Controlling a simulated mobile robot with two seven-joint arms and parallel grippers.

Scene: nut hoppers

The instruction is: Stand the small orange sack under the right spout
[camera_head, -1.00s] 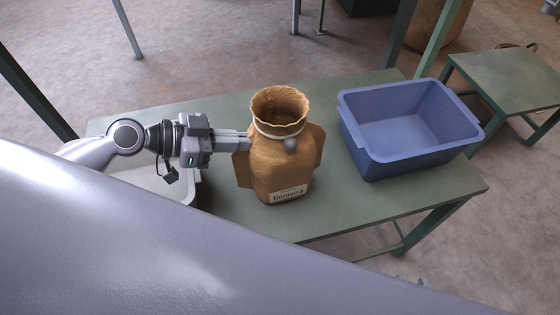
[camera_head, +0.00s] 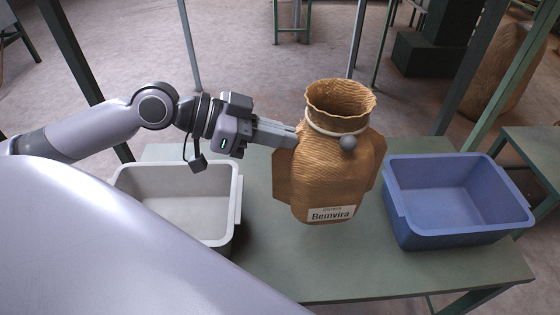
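An orange-brown sack (camera_head: 330,175) labelled "Bemvira" is upright over the middle of the green table (camera_head: 300,272). Its mouth is open at the top, with a pale tie and a grey ball at the neck. My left gripper (camera_head: 290,137) reaches it from the left and is shut on its upper left side; the fingertips are partly hidden against the sack. The sack appears raised a little above the tabletop. My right gripper is not in view. No spout shows in this view.
A light grey bin (camera_head: 236,210) stands on the table left of the sack. A blue bin (camera_head: 400,225) stands right of it. Green posts (camera_head: 490,75) rise behind the table. A second green table (camera_head: 540,150) is at the right edge. The table front between the bins is clear.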

